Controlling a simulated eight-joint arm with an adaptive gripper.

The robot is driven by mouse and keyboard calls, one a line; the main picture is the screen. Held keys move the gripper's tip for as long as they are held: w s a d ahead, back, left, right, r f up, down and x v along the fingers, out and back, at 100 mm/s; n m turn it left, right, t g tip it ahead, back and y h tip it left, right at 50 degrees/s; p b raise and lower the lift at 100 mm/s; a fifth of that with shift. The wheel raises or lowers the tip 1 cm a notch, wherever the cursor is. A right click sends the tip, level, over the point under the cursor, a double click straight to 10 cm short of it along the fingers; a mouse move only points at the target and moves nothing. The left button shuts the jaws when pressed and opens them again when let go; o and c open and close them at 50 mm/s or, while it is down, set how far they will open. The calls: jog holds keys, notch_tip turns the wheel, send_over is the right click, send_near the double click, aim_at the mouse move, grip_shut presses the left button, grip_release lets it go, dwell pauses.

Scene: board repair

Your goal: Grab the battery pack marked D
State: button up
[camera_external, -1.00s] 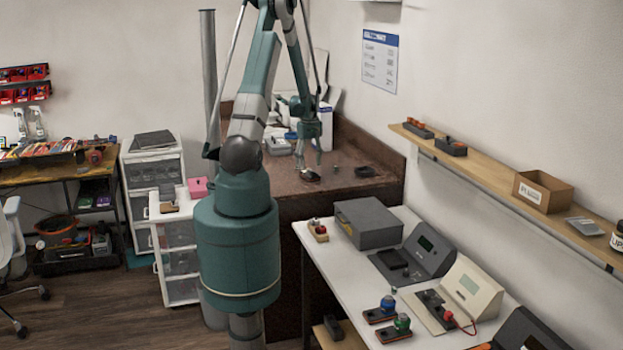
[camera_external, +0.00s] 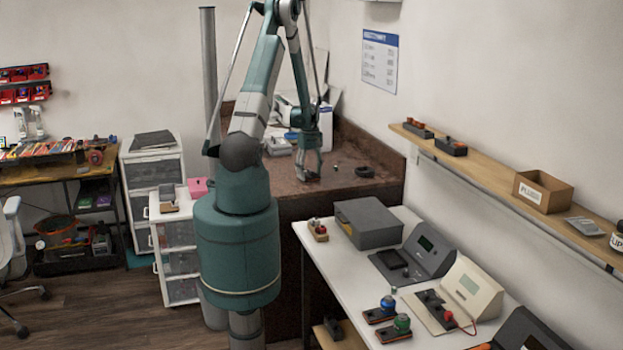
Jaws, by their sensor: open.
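My gripper (camera_external: 309,175) is open, its fingers pointing down close to the brown countertop (camera_external: 345,198). A small dark item lay under it a moment ago and is now mostly hidden by the fingers. I cannot tell whether the fingers touch it. No letter D is readable anywhere, so I cannot tell which thing is the battery pack marked D.
A dark ring-like item (camera_external: 365,171) lies right of my gripper. A white box and grey items (camera_external: 278,146) stand behind and left. A white bench (camera_external: 330,250) with a grey box (camera_external: 375,223) and testers stands in front. A wooden shelf (camera_external: 480,165) runs along the right wall.

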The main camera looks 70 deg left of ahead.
aim_at(310, 170)
dwell(0.3)
jog(key=c, duration=1.2)
jog(key=shift+r, duration=0.2)
jog(key=shift+r+b, duration=0.5)
jog(key=shift+r, duration=4.3)
